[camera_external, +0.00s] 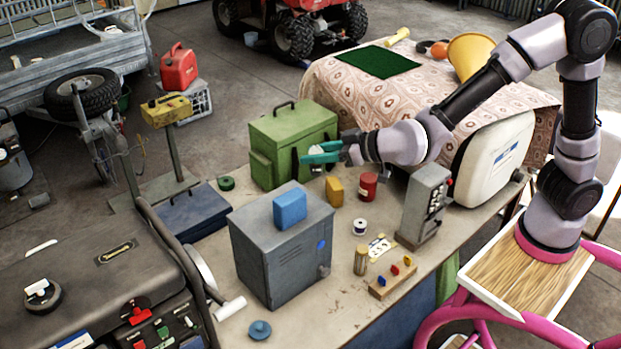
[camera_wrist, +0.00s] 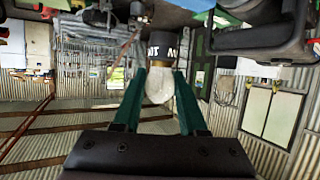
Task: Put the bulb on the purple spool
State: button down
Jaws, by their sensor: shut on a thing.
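My gripper (camera_external: 322,155), with teal fingers, is in front of the green metal box, above the bench. In the wrist view the fingers (camera_wrist: 160,92) are shut on the white bulb (camera_wrist: 158,86). A small spool (camera_external: 360,227) with white rims and a dark winding stands on the bench, below and to the right of my gripper. I cannot tell whether its winding is purple. No other clearly purple spool shows.
A grey cabinet (camera_external: 283,251) with a blue block (camera_external: 290,208) on top stands left of the spool. A yellow block (camera_external: 335,191), red can (camera_external: 368,186), brass cylinder (camera_external: 361,260) and grey switch box (camera_external: 426,205) are nearby. The green box (camera_external: 293,140) stands behind my gripper.

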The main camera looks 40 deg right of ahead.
jog(key=w+d+m+t+h, duration=0.1)
jog(key=w+d+m+h, duration=0.35)
jog(key=d, duration=0.65)
jog(key=m+h, duration=0.4)
jog(key=h, duration=0.2)
send_over(360, 223)
jog(key=shift+y, duration=0.25)
notch_tip(360, 223, down, 35)
jog(key=shift+f, duration=0.2)
jog(key=shift+f, duration=0.2)
jog(key=shift+c, duration=2.3)
grip_release()
jog(key=shift+r, duration=0.1)
